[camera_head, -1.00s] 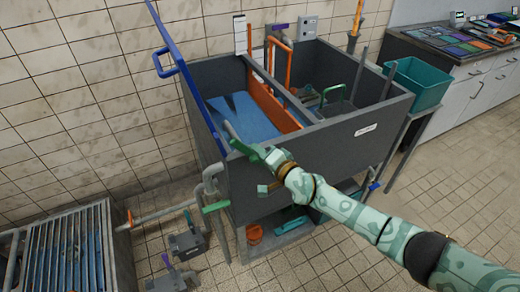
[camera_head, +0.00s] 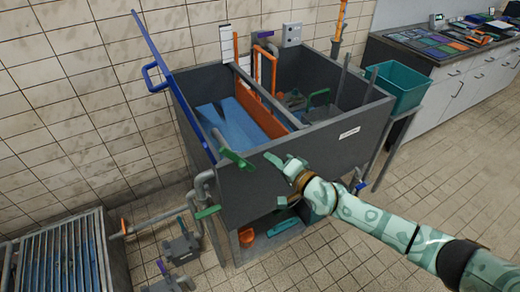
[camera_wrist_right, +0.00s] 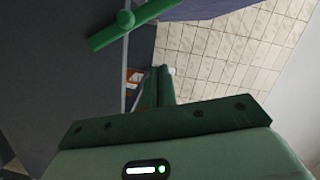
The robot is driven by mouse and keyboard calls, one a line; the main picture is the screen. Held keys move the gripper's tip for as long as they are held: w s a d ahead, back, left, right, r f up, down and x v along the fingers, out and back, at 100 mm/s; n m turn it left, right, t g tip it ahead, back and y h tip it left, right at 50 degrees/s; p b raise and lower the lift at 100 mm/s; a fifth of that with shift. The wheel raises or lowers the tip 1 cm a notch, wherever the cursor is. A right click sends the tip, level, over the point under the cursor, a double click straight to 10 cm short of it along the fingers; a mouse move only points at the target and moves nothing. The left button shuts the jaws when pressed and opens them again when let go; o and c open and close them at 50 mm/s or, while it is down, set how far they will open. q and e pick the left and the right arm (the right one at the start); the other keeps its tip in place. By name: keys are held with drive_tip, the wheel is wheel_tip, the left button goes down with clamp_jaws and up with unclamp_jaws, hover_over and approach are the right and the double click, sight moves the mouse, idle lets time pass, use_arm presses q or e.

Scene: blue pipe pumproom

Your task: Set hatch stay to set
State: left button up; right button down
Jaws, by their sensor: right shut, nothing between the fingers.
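What I take to be the hatch stay is a grey bar with a green handle (camera_head: 236,159) at the front left corner of the grey tank (camera_head: 285,185). The handle slants across the rim, and the bar points up and back from it. In the right wrist view the green handle (camera_wrist_right: 124,22) shows at the top. The blue hatch (camera_head: 168,75) stands raised, nearly edge-on, at the tank's left side. My right gripper (camera_head: 273,161) is shut and empty, just right of the green handle and apart from it. My left gripper is out of view.
An orange divider (camera_head: 256,107) and a blue surface lie inside the tank. Grey pipes and a green valve handle (camera_head: 208,212) are below its left corner. A teal bin (camera_head: 402,88) stands to the right.

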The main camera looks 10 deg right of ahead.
drive_tip(key=v, duration=0.2)
drive_tip(key=shift+s+d, duration=0.15)
drive_tip(key=shift+s, duration=0.05)
idle(0.4)
